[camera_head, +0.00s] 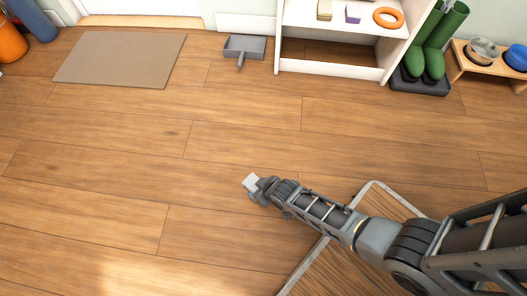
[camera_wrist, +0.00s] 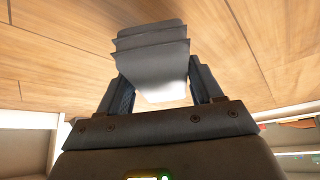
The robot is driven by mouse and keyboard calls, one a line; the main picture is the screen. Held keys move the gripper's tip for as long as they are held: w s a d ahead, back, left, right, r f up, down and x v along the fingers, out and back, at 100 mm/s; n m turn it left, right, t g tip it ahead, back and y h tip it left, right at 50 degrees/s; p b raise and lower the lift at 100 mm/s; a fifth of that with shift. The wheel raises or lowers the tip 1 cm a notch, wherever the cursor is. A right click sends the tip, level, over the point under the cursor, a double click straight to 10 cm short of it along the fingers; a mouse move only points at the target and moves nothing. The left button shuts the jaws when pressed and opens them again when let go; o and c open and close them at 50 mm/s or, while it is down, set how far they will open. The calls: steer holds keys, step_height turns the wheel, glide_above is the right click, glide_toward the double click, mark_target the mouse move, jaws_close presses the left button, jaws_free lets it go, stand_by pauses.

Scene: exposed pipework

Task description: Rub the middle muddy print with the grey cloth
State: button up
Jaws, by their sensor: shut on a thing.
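The grey cloth (camera_head: 251,181) is a folded, light grey pad in layers. It also shows in the wrist view (camera_wrist: 152,55), between the two fingers. My gripper (camera_head: 258,188) is shut on it and holds it out over the wooden floor, left of my arm in the head view. In the wrist view the gripper (camera_wrist: 152,88) has a finger on each side of the cloth. I cannot tell whether the cloth touches anything. No muddy print can be made out in either view.
A beige doormat (camera_head: 120,57), a grey dustpan (camera_head: 245,47) and a white shelf unit (camera_head: 330,67) are at the back. Green boots (camera_head: 433,50) and a bowl stand (camera_head: 486,66) are at right. A wood-patterned surface with a pale rim (camera_head: 323,242) lies under my arm. The middle floor is clear.

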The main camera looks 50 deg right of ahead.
steer(key=shift+r+p, duration=0.9)
steer(key=shift+r, duration=0.55)
